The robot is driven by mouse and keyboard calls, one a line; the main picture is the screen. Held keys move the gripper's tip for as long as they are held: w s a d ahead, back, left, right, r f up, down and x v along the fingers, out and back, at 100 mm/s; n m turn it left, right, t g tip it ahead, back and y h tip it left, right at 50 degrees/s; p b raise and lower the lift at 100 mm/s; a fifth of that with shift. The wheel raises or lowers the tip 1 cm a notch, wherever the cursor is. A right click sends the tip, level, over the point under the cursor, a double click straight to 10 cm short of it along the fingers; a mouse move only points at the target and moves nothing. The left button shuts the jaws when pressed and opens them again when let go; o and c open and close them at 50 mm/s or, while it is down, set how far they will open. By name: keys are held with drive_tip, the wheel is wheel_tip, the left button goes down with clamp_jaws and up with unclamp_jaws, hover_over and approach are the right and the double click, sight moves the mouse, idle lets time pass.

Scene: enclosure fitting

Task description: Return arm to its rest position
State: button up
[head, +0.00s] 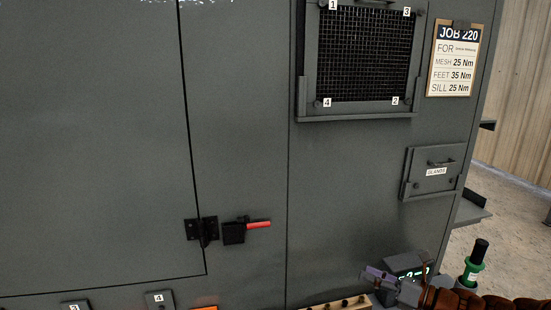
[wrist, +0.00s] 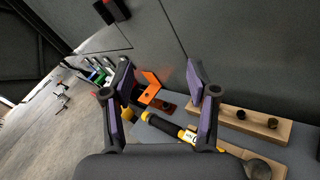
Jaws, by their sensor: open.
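My gripper (head: 378,276) shows at the bottom right of the head view, in front of the lower part of the grey enclosure (head: 240,150). Part of my arm reaches in from the lower right edge. In the wrist view my gripper (wrist: 158,77) has its two purple-padded fingers spread apart, with nothing held between them. Beyond the fingers lie an orange bracket (wrist: 150,87) and a tool with a yellow and black handle (wrist: 163,127); both look apart from the fingers.
A wooden block with dark round pieces (wrist: 255,121) lies right of the gripper in the wrist view. A green bottle-like item with a black top (head: 473,264) and a lit display box (head: 405,265) stand near the arm. A red-handled latch (head: 257,225) projects from the enclosure.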

drive_tip(key=s+a+r+n+g+y+p, duration=0.1)
drive_tip(key=s+a+r+n+g+p, duration=0.1)
drive_tip(key=s+a+r+n+g, duration=0.3)
drive_tip(key=s+a+r+n+g+p, duration=0.25)
drive_tip(key=a+r+n, duration=0.2)
drive_tip(key=a, duration=0.35)
drive_tip(key=s+a+r+n+g+h+p, duration=0.2)
drive_tip(key=s+a+n, duration=0.1)
drive_tip(key=s+n, duration=0.25)
drive_tip(key=s+a+r+n+g+h+p, duration=0.2)
drive_tip(key=s+a+r+n+g+p, duration=0.15)
drive_tip(key=s, duration=0.35)
drive_tip(key=s+d+r+n+h+p, duration=0.3)
drive_tip(key=s+d+n+h+p, duration=0.1)
drive_tip(key=s, duration=0.4)
drive_tip(key=s+d+r+n+h+p, duration=0.3)
drive_tip(key=s+d+n+h+p, duration=0.1)
drive_tip(key=s+d+n+h, duration=0.2)
drive_tip(key=s+d+n, duration=0.1)
drive_tip(key=s+n, duration=0.1)
drive_tip(key=s, duration=0.1)
drive_tip(key=shift+d+r+h+p, duration=0.35)
drive_tip(key=shift+h, duration=0.05)
drive_tip(key=shift+s+d+r, duration=0.1)
drive_tip(key=shift+s+d, duration=0.1)
drive_tip(key=shift+d, duration=0.25)
drive_tip(key=shift+c, duration=0.3)
